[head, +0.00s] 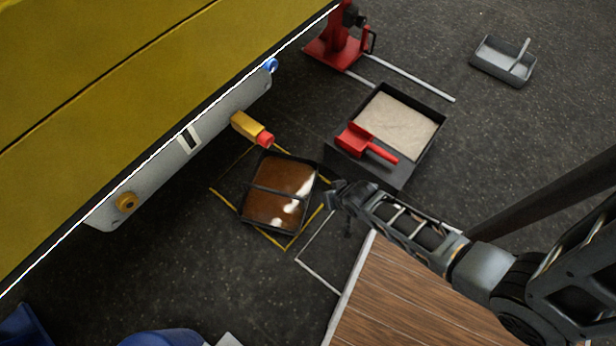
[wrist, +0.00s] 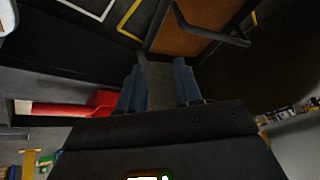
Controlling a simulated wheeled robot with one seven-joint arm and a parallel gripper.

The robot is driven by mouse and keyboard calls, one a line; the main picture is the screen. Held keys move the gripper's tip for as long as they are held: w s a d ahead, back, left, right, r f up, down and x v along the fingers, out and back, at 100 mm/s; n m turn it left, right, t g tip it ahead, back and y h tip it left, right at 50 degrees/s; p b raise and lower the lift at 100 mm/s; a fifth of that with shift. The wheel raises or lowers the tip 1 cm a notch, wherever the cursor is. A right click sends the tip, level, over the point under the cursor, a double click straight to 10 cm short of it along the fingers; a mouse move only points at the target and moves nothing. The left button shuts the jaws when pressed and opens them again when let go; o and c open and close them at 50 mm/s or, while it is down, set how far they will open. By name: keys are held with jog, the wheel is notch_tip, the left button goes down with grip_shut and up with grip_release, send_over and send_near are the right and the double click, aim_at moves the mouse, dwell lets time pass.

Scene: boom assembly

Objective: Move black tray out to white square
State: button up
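The black tray (head: 244,221) holds brown liquid with bright reflections and has a dark bar across it. It sits on the floor within a yellow outline (head: 226,203), under the edge of the yellow body. The white square (head: 317,277) is a floor outline to its lower right, partly hidden by a wooden top and my arm. My gripper (head: 333,193) is just right of the tray. In the wrist view my gripper (wrist: 158,88) has its fingers apart, with nothing visible between them; the tray (wrist: 158,28) and its bar (wrist: 210,32) are just beyond. Contact cannot be told.
A black bin of pale granules (head: 432,148) with a red scoop (head: 366,146) stands close behind my gripper. A yellow part with a red tip (head: 252,129) hangs near the tray. The wooden top (head: 410,300) is at lower right. A red stand (head: 335,48) is at the top.

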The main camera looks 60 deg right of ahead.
jog(key=shift+w+d+f+m+g+y+b, duration=0.45)
jog(key=shift+w+d+f+m+g+b, duration=0.5)
jog(key=shift+w+f+b, duration=1.15)
jog(key=shift+w+d+f+m+g+y+b, duration=0.6)
jog(key=shift+w+f+m+b, duration=0.45)
jog(key=shift+f, duration=2)
jog(key=shift+w+d+f+m+g+y+b, duration=0.35)
jog(key=shift+w+d+f+m+g+b, duration=0.6)
jog(key=shift+w+f+b, duration=1.15)
jog(key=shift+s+a+f+p, duration=0.25)
jog(key=shift+s+f+p, duration=0.1)
jog(key=shift+f+p, duration=0.25)
jog(key=shift+r, duration=0.1)
notch_tip(320, 180, down, 8)
jog(key=b, duration=0.6)
jog(key=shift+r, duration=0.1)
grip_shut()
